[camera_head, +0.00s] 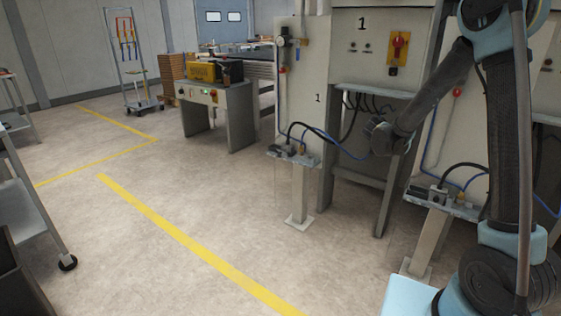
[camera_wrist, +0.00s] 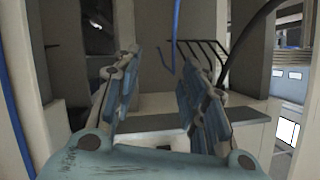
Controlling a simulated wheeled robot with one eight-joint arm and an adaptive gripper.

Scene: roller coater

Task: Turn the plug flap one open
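The machine marked 1 (camera_head: 317,118) has a small ledge (camera_head: 305,160) on a post at its lower front. Dark plug fittings (camera_head: 286,150) with black and blue cables sit on this ledge. I cannot pick out plug flap one or tell whether it is open. My gripper (camera_head: 378,128) is to the right of the ledge, in front of the machine's recess, and small in the head view. In the wrist view my gripper (camera_wrist: 162,60) has its two blue-padded fingers spread apart, with nothing between them. A grey ledge or panel (camera_wrist: 150,105) shows beyond the fingers.
Blue cables (camera_wrist: 176,30) and several black cables (camera_wrist: 203,50) hang near the fingers. A second ledge (camera_head: 440,205) with plug fittings is at the right. A red switch (camera_head: 398,45) is above the recess. The floor (camera_head: 180,200) left of the machine is free.

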